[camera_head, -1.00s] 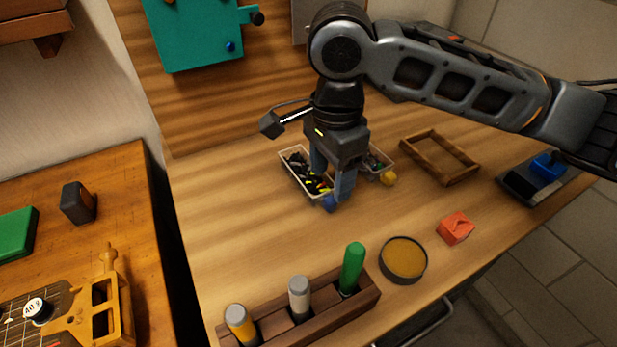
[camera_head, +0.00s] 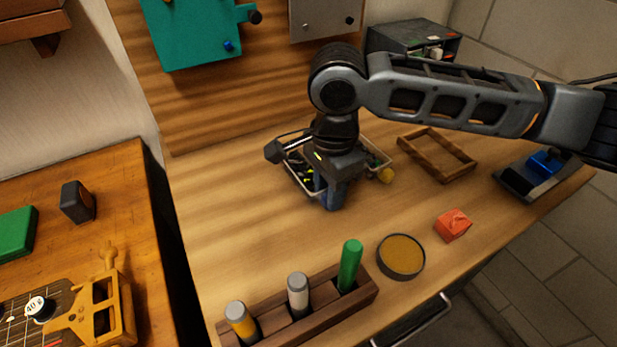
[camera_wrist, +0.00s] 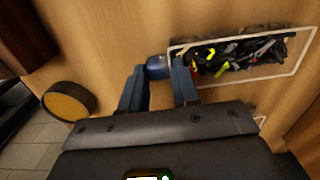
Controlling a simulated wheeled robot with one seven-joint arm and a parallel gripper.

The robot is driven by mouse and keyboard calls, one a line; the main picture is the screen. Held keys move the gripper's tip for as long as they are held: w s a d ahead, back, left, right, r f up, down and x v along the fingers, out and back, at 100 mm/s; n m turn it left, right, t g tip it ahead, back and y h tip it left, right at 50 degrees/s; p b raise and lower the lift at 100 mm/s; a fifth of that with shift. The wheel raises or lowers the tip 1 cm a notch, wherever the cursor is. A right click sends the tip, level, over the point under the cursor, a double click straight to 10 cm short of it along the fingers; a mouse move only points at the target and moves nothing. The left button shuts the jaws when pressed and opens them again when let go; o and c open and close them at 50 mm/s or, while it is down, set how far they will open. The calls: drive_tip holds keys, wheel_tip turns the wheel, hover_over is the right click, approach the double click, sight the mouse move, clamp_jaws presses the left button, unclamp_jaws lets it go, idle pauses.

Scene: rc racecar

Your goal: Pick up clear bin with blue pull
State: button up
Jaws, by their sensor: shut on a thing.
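The clear bin (camera_head: 297,184) with small dark, yellow and green parts inside stands on the wooden bench, partly hidden by my gripper. In the wrist view the clear bin (camera_wrist: 302,54) lies at upper right, with its blue pull (camera_wrist: 157,67) at its near end. My gripper (camera_head: 331,198) points down over that end. In the wrist view my gripper (camera_wrist: 160,78) has its two fingers on either side of the blue pull, closed on it. The bin appears to rest on the bench; any gap beneath cannot be seen.
A second bin with a yellow pull (camera_head: 386,175) stands close on the right. Beyond it are an empty wooden frame (camera_head: 437,155) and a dark bin rack (camera_head: 412,40). A round tin (camera_head: 401,257), a red block (camera_head: 453,224) and a marker holder (camera_head: 302,322) stand nearer.

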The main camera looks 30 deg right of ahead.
clamp_jaws()
